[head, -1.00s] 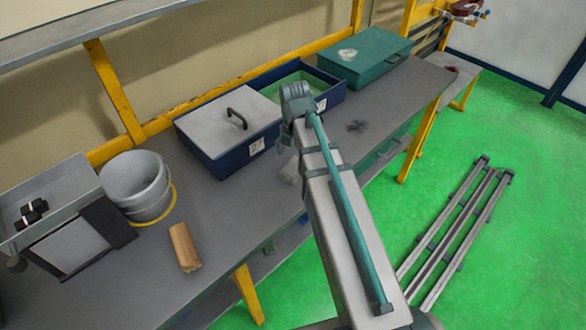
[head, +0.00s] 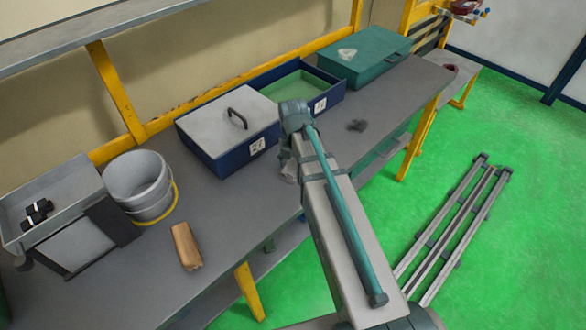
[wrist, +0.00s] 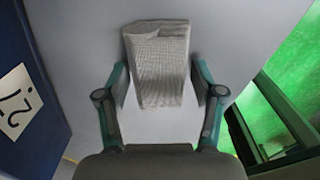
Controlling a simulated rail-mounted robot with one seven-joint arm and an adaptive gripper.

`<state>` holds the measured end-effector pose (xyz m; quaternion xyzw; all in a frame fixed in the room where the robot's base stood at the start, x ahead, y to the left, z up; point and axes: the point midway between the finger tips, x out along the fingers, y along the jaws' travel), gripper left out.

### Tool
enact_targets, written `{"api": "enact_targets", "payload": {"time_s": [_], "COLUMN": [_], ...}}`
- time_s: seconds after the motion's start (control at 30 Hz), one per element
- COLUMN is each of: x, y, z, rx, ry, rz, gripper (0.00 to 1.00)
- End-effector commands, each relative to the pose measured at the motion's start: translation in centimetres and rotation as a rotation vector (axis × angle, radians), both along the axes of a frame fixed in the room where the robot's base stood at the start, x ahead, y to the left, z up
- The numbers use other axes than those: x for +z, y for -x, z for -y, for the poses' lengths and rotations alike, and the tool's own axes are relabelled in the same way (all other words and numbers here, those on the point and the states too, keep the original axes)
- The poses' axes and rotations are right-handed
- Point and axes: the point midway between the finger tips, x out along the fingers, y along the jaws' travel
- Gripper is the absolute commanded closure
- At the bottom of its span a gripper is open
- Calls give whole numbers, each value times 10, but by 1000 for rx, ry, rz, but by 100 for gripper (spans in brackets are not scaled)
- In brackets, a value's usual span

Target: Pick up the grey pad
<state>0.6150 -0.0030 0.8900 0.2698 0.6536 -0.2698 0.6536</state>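The grey pad (wrist: 160,50) is a light, woven-textured block on the grey bench top, upper middle in the wrist view. My gripper (wrist: 159,85) is open, with one finger on each side of the pad's near part. Narrow gaps seem to show between the fingers and the pad; its height above the bench is hard to tell. In the head view my arm reaches over the bench's front edge and mostly hides the pad and the fingers.
A blue box with a grey handled lid (head: 228,118) stands just left of my gripper, with an open blue tray (head: 325,98) and green case (head: 362,58) behind. A bucket (head: 138,190), wooden block (head: 186,246) and grey bin (head: 60,190) stand left. The bench edge lies close right.

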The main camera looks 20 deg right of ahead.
Motion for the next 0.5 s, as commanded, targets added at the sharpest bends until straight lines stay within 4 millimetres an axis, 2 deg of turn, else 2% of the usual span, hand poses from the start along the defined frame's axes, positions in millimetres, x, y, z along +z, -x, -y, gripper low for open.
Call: {"api": "enact_targets", "payload": {"time_s": [0.03,0.17,0.5], "x": [0,0,2], "y": [0,0,0], "z": [0,0,0], "rx": [0,0,0], "ry": [0,0,0], "rz": [0,0,0], "gripper": [47,69,70]}}
